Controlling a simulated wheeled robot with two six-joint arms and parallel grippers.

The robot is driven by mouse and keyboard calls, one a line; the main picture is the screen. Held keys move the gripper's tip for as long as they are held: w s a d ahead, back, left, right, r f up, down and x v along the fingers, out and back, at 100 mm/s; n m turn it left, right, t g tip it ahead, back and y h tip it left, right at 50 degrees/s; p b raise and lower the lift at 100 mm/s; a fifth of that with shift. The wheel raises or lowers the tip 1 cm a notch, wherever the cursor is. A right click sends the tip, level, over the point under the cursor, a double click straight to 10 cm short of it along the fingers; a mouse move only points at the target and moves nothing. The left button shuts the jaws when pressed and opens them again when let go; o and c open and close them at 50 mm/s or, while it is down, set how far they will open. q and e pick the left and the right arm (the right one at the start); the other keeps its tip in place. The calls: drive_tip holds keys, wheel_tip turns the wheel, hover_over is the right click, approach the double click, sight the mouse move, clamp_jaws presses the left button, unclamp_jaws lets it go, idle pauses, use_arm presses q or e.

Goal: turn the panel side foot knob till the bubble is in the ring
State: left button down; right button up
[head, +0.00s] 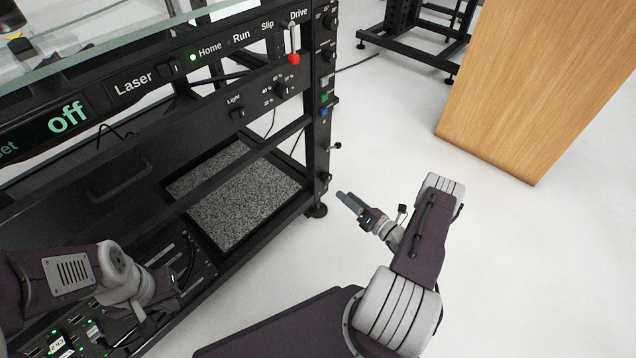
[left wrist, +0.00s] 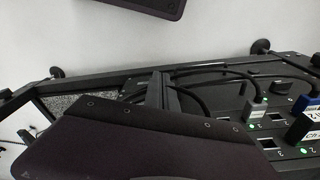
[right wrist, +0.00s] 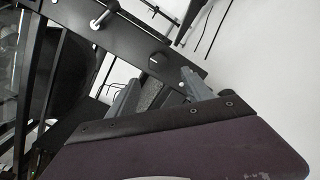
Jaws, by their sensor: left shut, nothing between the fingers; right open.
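The black rig's near corner foot (head: 317,210) stands on the floor, and a small dark knob (head: 326,178) sits just above it on the corner post. I cannot tell which one is the foot knob. My right gripper (head: 348,199) is open, a little right of the foot and apart from it. In the right wrist view its fingers (right wrist: 160,92) are spread, with a dark round knob (right wrist: 155,60) beyond them. My left gripper (head: 172,281) is over the lower shelf; its shut fingers show in the left wrist view (left wrist: 160,90). No bubble or ring is discernible.
The rig's control panel (head: 215,62) reads Laser, Home, Run, Slip and Drive. A speckled slab (head: 235,195) lies inside the frame. Cabled modules (left wrist: 258,112) fill the lower shelf. A wooden block (head: 535,85) stands at the back right.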

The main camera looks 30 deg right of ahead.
sight(328, 181)
drive_tip(key=b+x, duration=0.6)
drive_tip(key=x, duration=0.2)
drive_tip(key=shift+w+a, duration=0.15)
drive_tip(key=shift+w+a+r, duration=0.1)
drive_tip(key=shift+w+r, duration=0.05)
drive_tip(key=shift+w, duration=0.1)
clamp_jaws()
drive_tip(key=shift+n, duration=0.3)
